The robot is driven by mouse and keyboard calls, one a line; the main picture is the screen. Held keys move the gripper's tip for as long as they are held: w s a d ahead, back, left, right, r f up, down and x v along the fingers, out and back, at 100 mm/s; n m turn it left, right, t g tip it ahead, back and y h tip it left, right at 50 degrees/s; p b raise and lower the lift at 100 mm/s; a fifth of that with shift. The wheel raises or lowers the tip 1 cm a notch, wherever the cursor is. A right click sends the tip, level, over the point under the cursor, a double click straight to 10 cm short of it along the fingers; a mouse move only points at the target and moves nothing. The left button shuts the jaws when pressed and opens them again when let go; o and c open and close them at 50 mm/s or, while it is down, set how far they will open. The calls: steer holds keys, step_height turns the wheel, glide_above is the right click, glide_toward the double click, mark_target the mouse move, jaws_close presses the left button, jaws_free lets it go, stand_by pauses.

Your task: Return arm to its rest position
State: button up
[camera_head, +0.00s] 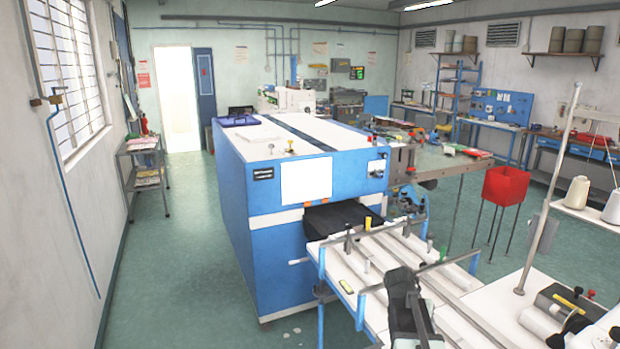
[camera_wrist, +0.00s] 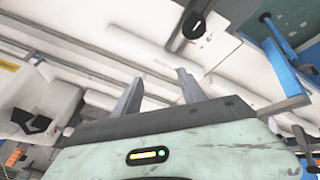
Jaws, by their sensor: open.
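My gripper (camera_wrist: 159,86) shows in the wrist view with its two grey fingers apart and nothing between them. White and grey lengthwise rails and panels lie beyond the fingertips. In the head view, my dark arm (camera_head: 405,305) rises at the bottom, right of centre, in front of the white table (camera_head: 345,262) with rails. Whether it touches the table cannot be told. The fingertips are not clear in that view.
A large blue and white machine (camera_head: 260,230) stands behind and left of the table. A red bin (camera_head: 506,186) on thin legs, a white pole (camera_head: 550,190) and thread cones (camera_head: 577,192) stand at right. Green floor (camera_head: 170,270) is clear at left.

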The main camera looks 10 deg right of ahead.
steer(key=s+a+f+n+y, duration=0.1)
steer(key=s+a+n+y, duration=0.25)
steer(key=a, duration=0.85)
steer(key=s+a+f+n+y, duration=0.2)
steer(key=s+a+n, duration=0.15)
steer(key=a, duration=0.75)
steer(key=s+f+g+b, duration=0.1)
steer(key=s+f+b, duration=0.1)
steer(key=f+b, duration=0.5)
steer(key=s+a+f+b, duration=0.1)
steer(key=f+b, duration=0.6)
steer(key=shift+s+f+g, duration=0.2)
steer(key=shift+s+g, duration=0.15)
steer(key=shift+g, duration=0.05)
